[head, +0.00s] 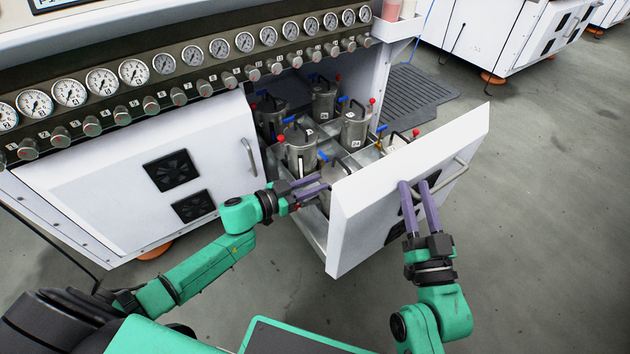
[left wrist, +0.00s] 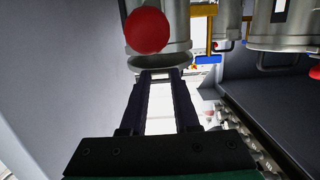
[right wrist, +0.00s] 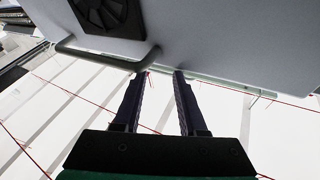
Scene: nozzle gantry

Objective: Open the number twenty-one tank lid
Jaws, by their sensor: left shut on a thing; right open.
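The nearest tank (head: 337,172) stands just behind the drawer's white front panel (head: 362,208). My left gripper (head: 325,184) is at this tank, shut on what looks like its lid handle; the fingers hide the grip. In the left wrist view, the lid (left wrist: 160,63) is just beyond the fingertips, with a red ball (left wrist: 147,31) beside it. My right gripper (head: 413,184) is open at the front panel, near its bar handle (head: 449,183), which also shows in the right wrist view (right wrist: 95,55).
Other tanks stand close behind, including one at left (head: 300,155) and one further back (head: 355,128). A closed white cabinet door (head: 120,200) is left of the drawer. A row of gauges (head: 134,72) runs above. The floor at right is clear.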

